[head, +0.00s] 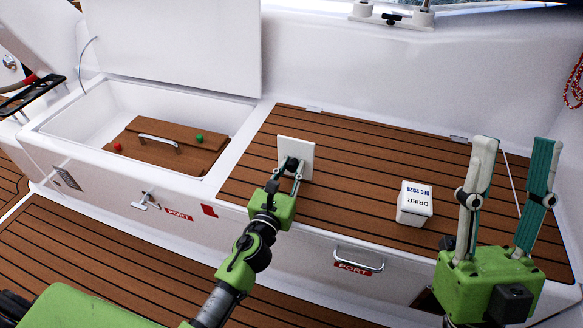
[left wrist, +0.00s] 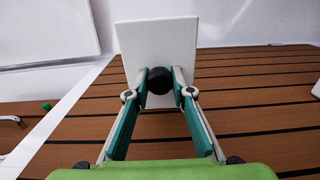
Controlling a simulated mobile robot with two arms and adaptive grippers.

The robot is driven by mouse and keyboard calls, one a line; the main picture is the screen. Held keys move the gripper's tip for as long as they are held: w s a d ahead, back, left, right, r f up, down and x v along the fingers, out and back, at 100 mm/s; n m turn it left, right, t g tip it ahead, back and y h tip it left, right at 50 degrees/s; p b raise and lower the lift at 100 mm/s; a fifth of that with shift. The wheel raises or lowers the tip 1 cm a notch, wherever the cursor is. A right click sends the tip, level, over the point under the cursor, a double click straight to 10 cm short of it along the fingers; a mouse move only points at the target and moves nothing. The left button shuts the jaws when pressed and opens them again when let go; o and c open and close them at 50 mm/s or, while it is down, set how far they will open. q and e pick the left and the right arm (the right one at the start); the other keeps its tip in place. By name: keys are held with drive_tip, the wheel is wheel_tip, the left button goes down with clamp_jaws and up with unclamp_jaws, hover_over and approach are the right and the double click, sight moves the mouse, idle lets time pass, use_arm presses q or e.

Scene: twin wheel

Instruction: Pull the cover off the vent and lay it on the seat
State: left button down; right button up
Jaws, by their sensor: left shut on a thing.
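The cover (head: 306,148) is a white square plate with a black knob. My left gripper (head: 291,170) is shut on the knob and holds the plate upright over the teak-planked seat (head: 345,157). In the left wrist view the cover (left wrist: 158,44) stands ahead of the fingers, which press the black knob (left wrist: 160,80) from both sides. I cannot tell whether the plate's lower edge touches the seat. My right gripper (head: 516,150) is open and empty, pointing up at the right. A dark opening (head: 424,300), possibly the vent, shows low on the seat front, partly hidden by my right gripper.
A white box marked "DRIER" (head: 414,203) stands on the seat, right of the cover. An open locker (head: 75,118) at left holds a wooden board with a handle (head: 158,140), a red ball and a green ball. The planks between cover and box are clear.

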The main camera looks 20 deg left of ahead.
use_arm(q)
drive_tip(key=c, duration=1.7)
unclamp_jaws()
drive_tip(key=o, duration=0.3)
drive_tip(key=s, duration=0.7)
drive_tip(key=shift+s+a, duration=0.1)
drive_tip(key=shift+s, duration=0.15)
